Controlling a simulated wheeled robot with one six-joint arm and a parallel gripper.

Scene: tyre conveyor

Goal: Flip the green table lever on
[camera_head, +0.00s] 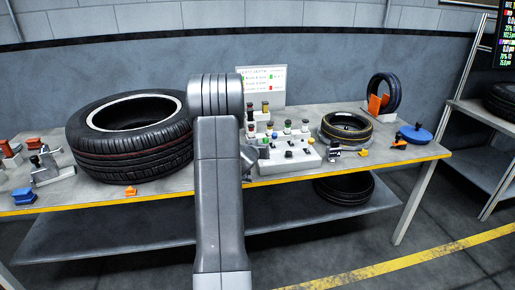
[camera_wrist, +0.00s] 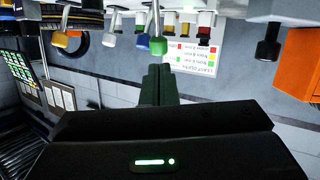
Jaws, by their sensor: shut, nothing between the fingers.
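The green lever (camera_wrist: 158,46) has a round green knob on a thin metal stem. In the wrist view, which looks upside down, it hangs from the pale panel at top centre. My gripper (camera_wrist: 157,70) is shut and empty. Its dark fingertips are just below the green knob in that picture; I cannot tell whether they touch it. In the head view the white control panel (camera_head: 290,160) stands on the table behind and right of my arm. My arm hides part of the panel, and my gripper is mostly hidden there.
In the head view a large tyre (camera_head: 130,160) lies left of my arm. A smaller tyre (camera_head: 346,126) lies right of the panel.

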